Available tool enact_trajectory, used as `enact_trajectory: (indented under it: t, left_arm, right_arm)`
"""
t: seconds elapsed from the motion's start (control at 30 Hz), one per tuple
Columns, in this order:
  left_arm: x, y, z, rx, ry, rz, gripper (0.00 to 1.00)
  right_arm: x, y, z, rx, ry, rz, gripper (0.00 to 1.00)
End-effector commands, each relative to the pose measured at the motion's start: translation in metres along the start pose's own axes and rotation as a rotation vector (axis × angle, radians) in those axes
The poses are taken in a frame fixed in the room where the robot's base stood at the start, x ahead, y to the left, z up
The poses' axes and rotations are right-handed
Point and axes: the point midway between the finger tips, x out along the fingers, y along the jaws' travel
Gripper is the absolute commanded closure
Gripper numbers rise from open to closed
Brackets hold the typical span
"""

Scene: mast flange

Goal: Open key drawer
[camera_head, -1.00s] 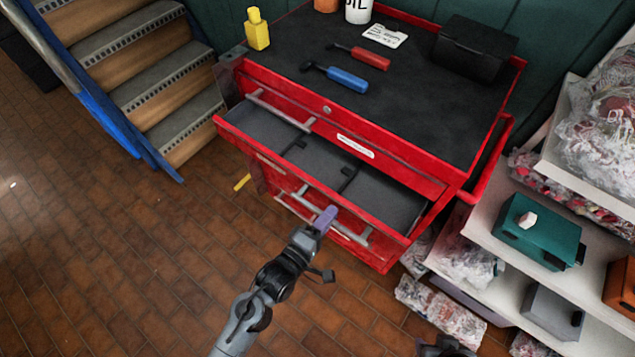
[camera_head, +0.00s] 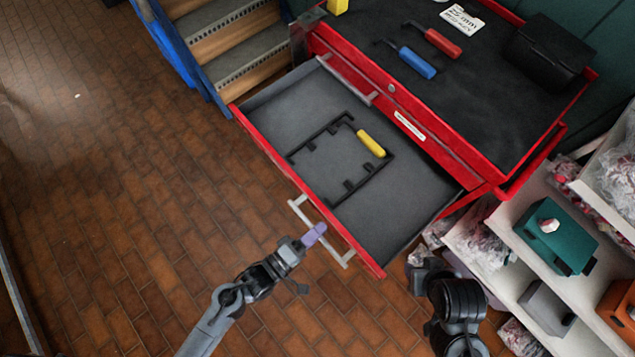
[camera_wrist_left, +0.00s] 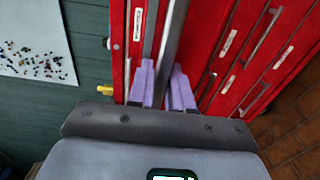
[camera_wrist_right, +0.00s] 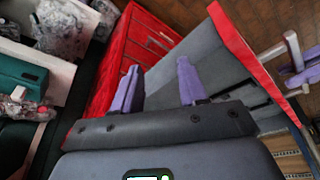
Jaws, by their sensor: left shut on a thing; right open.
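A wide top drawer (camera_head: 412,195) of the red tool chest (camera_head: 450,162) stands pulled far out in the head view. Its grey floor holds a black rack (camera_head: 361,183) and a yellow-handled tool (camera_head: 371,143). My left gripper (camera_head: 314,235) is shut on the silver bar handle (camera_head: 298,207) at the drawer's front. The left wrist view shows the purple fingers (camera_wrist_left: 163,82) on both sides of the bar. My right gripper (camera_head: 420,262) is open and empty beside the drawer's right front corner. In the right wrist view, its fingers (camera_wrist_right: 156,82) point towards the drawer and chest.
A blue-handled tool (camera_head: 417,63), a red-handled tool (camera_head: 442,41) and a black box (camera_head: 548,50) lie on the chest top. Stairs (camera_head: 225,35) stand at the upper left. Shelves (camera_head: 520,258) with a teal case (camera_head: 555,236) are at the right. The brick floor at left is clear.

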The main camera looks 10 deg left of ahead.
Motion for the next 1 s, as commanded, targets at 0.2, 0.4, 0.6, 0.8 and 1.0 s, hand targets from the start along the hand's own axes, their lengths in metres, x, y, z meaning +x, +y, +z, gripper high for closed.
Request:
enact_trajectory:
  t: [0.2, 0.4, 0.6, 0.8, 1.0]
  left_arm:
    - [-0.001, 0.001, 0.001, 0.001, -0.005, 0.004, 1.0]
    - [-0.001, 0.001, 0.001, 0.001, -0.005, 0.003, 0.79]
    - [-0.001, 0.001, 0.001, 0.001, -0.005, 0.002, 0.6]
    - [-0.001, 0.0, 0.001, 0.0, -0.004, 0.001, 0.6]
    - [-0.014, 0.0, 0.001, 0.0, -0.004, -0.001, 0.6]
  right_arm:
    - [-0.001, 0.001, 0.0, -0.006, -0.001, 0.004, 0.57]
    - [-0.001, 0.001, 0.0, -0.006, -0.002, 0.004, 0.57]
    - [-0.001, 0.001, 0.0, -0.005, -0.002, 0.004, 0.57]
    - [-0.001, 0.001, 0.0, -0.002, -0.001, 0.001, 0.57]
    - [-0.002, 0.0, -0.001, 0.001, -0.001, -0.001, 0.57]
